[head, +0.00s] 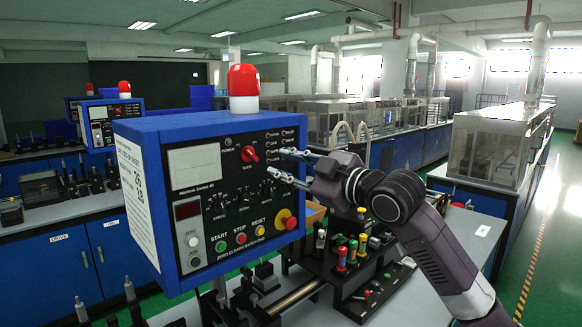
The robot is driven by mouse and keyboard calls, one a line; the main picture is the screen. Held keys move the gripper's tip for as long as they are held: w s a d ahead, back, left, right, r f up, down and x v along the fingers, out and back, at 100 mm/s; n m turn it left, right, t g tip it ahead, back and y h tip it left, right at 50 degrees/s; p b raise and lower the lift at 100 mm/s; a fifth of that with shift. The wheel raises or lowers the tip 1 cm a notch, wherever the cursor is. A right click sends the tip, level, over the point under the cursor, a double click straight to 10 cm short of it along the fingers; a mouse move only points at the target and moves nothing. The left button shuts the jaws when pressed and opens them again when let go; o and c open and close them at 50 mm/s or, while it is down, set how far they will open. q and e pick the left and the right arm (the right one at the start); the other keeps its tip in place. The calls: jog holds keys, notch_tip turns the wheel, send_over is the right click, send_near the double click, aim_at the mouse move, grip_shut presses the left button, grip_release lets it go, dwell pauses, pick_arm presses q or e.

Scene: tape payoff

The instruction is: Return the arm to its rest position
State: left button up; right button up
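My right arm (410,205) comes in from the lower right and reaches left toward the blue control box (150,130). My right gripper (277,161) is at the right part of the box's front panel. Its two fingers are apart and nothing shows between them. The fingertips are just right of the red rotary switch (249,154); I cannot tell whether they touch the panel. My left gripper is not in view.
The box has a red beacon (243,88) on top and a red emergency stop (287,220) at its lower right. Below my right arm, a black fixture (365,275) with several coloured-top posts stands on the grey table (425,285). Glass-covered benches (490,145) stand behind.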

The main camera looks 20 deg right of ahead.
jog(key=shift+v, duration=0.95)
